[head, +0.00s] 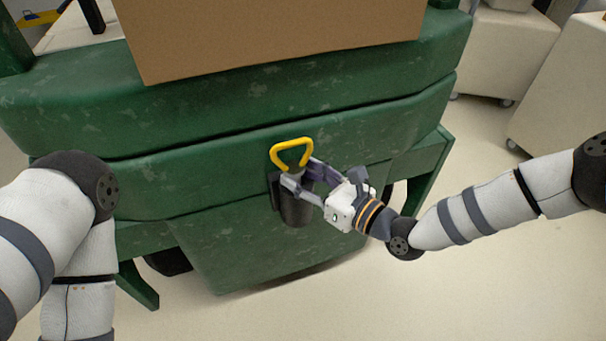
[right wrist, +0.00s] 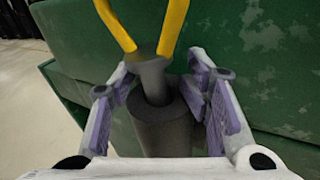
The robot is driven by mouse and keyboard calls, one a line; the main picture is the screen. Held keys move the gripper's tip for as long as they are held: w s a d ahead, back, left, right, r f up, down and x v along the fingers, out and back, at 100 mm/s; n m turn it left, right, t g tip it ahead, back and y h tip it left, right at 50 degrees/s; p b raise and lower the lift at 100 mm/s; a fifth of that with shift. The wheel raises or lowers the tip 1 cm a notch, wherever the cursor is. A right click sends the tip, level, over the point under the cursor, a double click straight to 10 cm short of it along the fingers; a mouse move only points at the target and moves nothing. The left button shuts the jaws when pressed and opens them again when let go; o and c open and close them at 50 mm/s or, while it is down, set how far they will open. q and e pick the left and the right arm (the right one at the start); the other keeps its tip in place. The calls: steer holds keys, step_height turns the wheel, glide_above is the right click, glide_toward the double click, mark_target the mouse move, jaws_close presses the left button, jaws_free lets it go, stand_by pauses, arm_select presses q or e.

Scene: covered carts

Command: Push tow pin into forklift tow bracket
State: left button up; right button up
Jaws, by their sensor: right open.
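The tow pin has a yellow loop handle (head: 291,153) and a grey shaft. In the right wrist view its grey shaft (right wrist: 153,80) stands upright in the top of a dark cylindrical tow bracket (right wrist: 163,128). The bracket (head: 296,212) is fixed to the front of the green forklift (head: 220,170). My right gripper (head: 298,172) is open, its fingers on either side of the pin just below the handle. In the right wrist view the fingers (right wrist: 160,85) stand apart from the shaft. How deep the pin sits is hidden. My left gripper is not in view.
A brown cardboard box (head: 270,35) sits on top of the forklift. Pale covered carts (head: 508,45) stand at the back right. The floor (head: 450,280) at the front right is clear apart from my right arm above it.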

steer(key=f+v, duration=0.1)
steer(key=v, duration=1.1)
steer(key=shift+r, duration=0.4)
